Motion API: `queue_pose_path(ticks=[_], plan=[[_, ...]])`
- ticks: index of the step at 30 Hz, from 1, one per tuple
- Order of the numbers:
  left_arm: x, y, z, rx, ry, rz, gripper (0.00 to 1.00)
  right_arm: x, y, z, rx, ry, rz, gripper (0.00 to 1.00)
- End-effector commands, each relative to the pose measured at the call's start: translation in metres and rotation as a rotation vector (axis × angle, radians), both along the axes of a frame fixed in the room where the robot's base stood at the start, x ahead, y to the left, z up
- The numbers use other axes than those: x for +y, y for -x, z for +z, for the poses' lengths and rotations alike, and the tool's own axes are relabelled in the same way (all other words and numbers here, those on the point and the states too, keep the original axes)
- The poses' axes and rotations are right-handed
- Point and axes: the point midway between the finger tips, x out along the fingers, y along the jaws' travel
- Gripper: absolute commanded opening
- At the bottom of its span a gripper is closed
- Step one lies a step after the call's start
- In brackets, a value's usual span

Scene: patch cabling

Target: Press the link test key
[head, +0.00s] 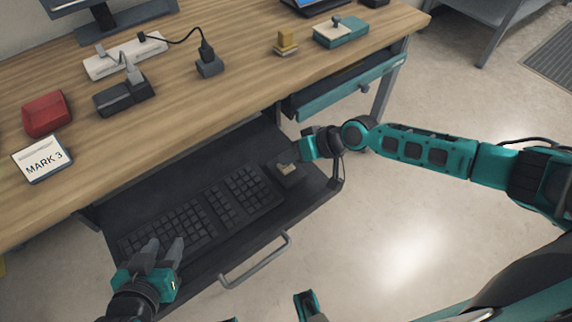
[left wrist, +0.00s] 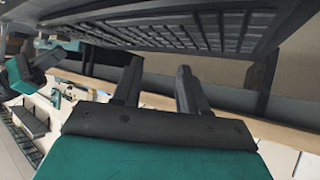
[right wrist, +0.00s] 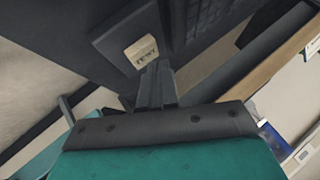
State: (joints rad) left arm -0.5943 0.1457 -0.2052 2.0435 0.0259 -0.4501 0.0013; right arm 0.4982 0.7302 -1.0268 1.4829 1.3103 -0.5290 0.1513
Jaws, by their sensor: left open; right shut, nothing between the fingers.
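The link test key (head: 287,168) is a small cream block on a dark box at the right end of the pull-out tray. In the right wrist view the key (right wrist: 141,52) shows dark lettering that looks like TEST. My right gripper (head: 297,153) is close by the key; its shut, empty fingers (right wrist: 157,68) end just beside the key in the right wrist view. I cannot tell whether they touch it. My left gripper (head: 163,243) is open and empty over the left front part of the keyboard (head: 205,212); its fingers also show in the left wrist view (left wrist: 160,75).
The black tray (head: 240,150) is pulled out below the wooden desk (head: 190,105), with a metal handle (head: 255,262) in front. On the desk are a red block (head: 46,114), a MARK 3 card (head: 42,160), a power strip (head: 125,55) and adapters. A teal-fronted drawer (head: 350,88) stands partly open.

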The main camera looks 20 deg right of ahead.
Motion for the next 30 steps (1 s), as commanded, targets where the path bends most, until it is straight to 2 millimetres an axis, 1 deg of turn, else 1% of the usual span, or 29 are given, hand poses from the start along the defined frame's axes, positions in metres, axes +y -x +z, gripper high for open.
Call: queue_pose_path(ticks=[1,13,30], plan=[[0.0000,0.0001,-0.0029,0.000,0.000,0.000,0.43,0.0001,0.0002,-0.0032,0.000,0.000,0.000,0.00],[0.0010,0.0019,-0.0038,0.004,-0.005,-0.004,0.43,0.0001,-0.0003,-0.0025,-0.001,0.000,-0.001,0.00],[0.0011,0.0047,-0.0118,0.010,-0.005,-0.004,0.43,0.0000,-0.0002,-0.0095,0.000,0.000,0.000,0.00]])
